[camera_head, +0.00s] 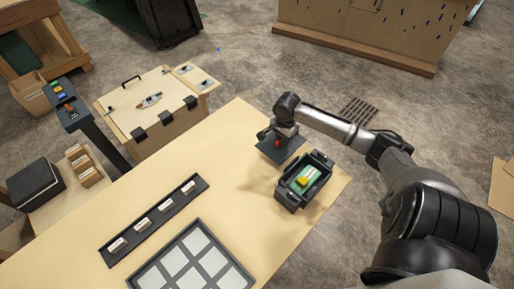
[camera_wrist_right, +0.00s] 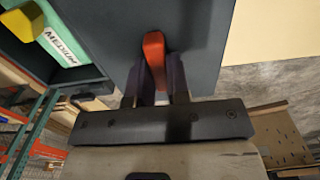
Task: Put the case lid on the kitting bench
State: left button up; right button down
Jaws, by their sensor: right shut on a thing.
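The case lid (camera_head: 285,153) is a flat dark grey plate with a red handle (camera_wrist_right: 154,52). My right gripper (camera_head: 278,136) is shut on the red handle. The lid overlaps the far right edge of the pale wooden bench (camera_head: 232,122) in the head view; I cannot tell whether it touches the top. The open dark case (camera_head: 285,196) stands on the bench just below the lid in the picture. It holds a green insert marked MEDIUM (camera_wrist_right: 62,45) and a yellow piece (camera_wrist_right: 20,22). My left gripper is not in view.
A dark strip with several pale pieces (camera_head: 153,219) and a tray of light squares (camera_head: 195,258) lie on the bench. A wooden box with black latches (camera_head: 150,107) stands beyond its left edge. Bare bench top lies left of the case.

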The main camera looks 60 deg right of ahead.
jog(key=w+f, duration=0.2)
jog(key=w, duration=0.1)
jog(key=w+f+b, duration=0.1)
jog(key=w+f, duration=0.1)
jog(key=w, duration=0.1)
jog(key=w+f+b, duration=0.1)
jog(key=w, duration=0.3)
jog(key=shift+a+f, duration=0.3)
jog(key=shift+f, duration=0.1)
jog(key=shift+s+f+b, duration=0.1)
jog(key=shift+f+b, duration=0.4)
jog(key=shift+f, duration=1.5)
jog(key=c, duration=1.1)
grip_release()
jog(key=shift+f, duration=0.1)
